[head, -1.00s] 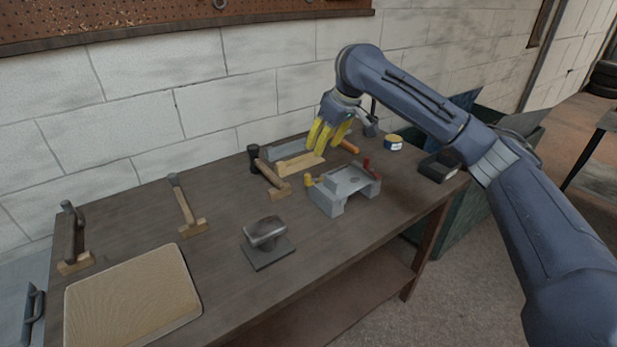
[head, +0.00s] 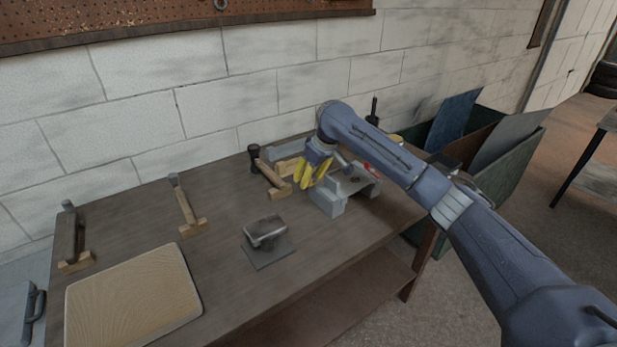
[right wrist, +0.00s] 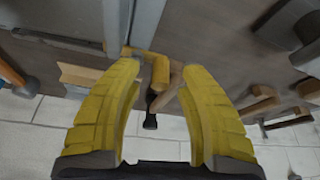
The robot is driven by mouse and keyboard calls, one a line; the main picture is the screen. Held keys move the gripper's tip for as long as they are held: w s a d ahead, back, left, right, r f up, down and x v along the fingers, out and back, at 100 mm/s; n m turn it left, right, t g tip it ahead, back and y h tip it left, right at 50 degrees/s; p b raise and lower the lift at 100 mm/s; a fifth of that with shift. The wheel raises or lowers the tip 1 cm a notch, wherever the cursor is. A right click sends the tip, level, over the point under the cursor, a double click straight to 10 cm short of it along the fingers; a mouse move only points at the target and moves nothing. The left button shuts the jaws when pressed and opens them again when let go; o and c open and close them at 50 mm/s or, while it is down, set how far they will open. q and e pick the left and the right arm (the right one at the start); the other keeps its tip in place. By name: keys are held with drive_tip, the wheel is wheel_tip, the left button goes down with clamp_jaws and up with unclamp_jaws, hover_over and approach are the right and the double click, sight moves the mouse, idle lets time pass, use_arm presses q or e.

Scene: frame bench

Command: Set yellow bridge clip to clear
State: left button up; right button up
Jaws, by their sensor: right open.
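The yellow bridge clip shows in the right wrist view (right wrist: 160,72) as a small yellow-orange lever at the end of the grey bridge fixture (right wrist: 143,22). In the head view my fingers hide the clip. My right gripper (head: 306,183) is over the fixture's left end. In the right wrist view my right gripper (right wrist: 160,76) is open, with the yellow clip between its fingertips and no clear contact. My left gripper is not in view.
Behind the gripper is a wooden block (head: 290,165). A dark-headed mallet (head: 268,175) lies close to its left. A grey block on a plate (head: 266,235) stands in front. More hammers and a wooden board (head: 130,298) are at left. The bench between them is clear.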

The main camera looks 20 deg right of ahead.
drive_tip(key=shift+f, duration=0.25)
clamp_jaws()
idle(0.4)
